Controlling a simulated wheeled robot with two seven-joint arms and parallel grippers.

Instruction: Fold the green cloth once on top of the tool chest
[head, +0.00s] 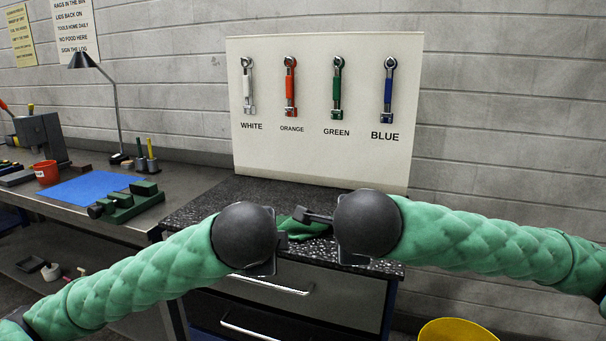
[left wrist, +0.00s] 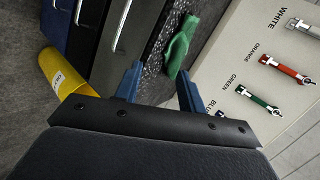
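The green cloth (head: 299,229) lies on the dark speckled top of the tool chest (head: 215,193), partly hidden behind my grippers in the head view. In the left wrist view the cloth (left wrist: 181,46) shows as a narrow, uneven green strip, its near end close to one fingertip. My left gripper (left wrist: 158,80) is open, with its two blue fingers apart and nothing visibly clamped between them. In the head view my left gripper (head: 283,241) is at the cloth's left side. My right gripper (head: 301,215) is at the cloth's upper edge; its finger gap is not clear.
A white board (head: 325,158) with several hanging wrenches stands behind the chest. A workbench (head: 195,178) at the left holds a blue mat (head: 92,187), a red cup (head: 46,172) and a lamp. A yellow bin (head: 457,331) stands at the lower right.

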